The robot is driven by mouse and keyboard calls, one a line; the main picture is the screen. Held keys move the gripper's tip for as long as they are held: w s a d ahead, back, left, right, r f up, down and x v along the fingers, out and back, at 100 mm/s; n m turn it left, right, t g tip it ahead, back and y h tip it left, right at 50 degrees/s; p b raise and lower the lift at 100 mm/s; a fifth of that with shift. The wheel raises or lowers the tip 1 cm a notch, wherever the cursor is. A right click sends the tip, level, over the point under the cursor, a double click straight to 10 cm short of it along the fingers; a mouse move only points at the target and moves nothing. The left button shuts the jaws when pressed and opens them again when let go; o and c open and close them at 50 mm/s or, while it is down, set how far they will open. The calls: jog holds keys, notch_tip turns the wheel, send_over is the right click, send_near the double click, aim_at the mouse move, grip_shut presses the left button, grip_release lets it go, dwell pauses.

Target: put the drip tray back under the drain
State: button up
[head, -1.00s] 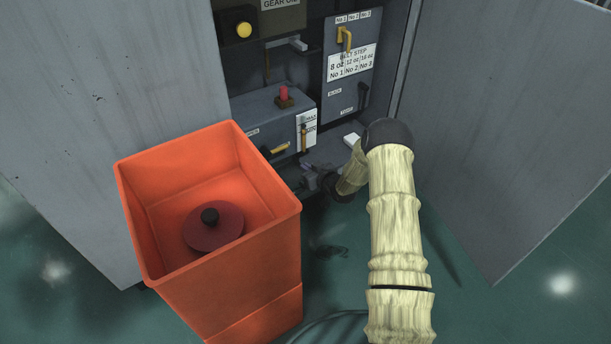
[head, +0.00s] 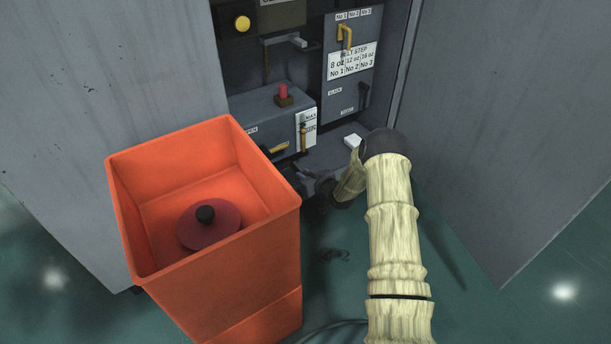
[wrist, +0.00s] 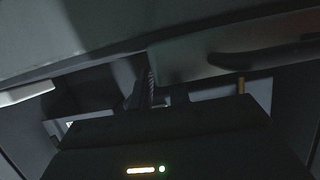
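My gripper (head: 309,184) is low inside the open machine cabinet, left of my bent arm. It is dark and small in the head view, below the grey ledge and the yellow-handled drain valve (head: 278,149). I cannot pick out the drip tray with certainty in either view. The floor under the valve is partly hidden by the orange bin and my arm.
An orange bin (head: 230,270) with a dark red, black-knobbed disc (head: 209,226) inside stands at the front left. Grey cabinet doors (head: 110,130) flank the opening on both sides. Green floor shows around dark stains.

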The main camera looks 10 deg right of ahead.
jog(key=shift+o, duration=0.2)
jog(key=shift+r, duration=0.1)
jog(key=shift+s+r, duration=0.1)
jog(key=p+v, duration=0.6)
jog(key=v, duration=0.5)
jog(key=shift+s+d+p, duration=0.2)
jog(key=shift+s+p, duration=0.1)
jog(key=shift+s, duration=0.05)
jog(key=shift+r, duration=0.1)
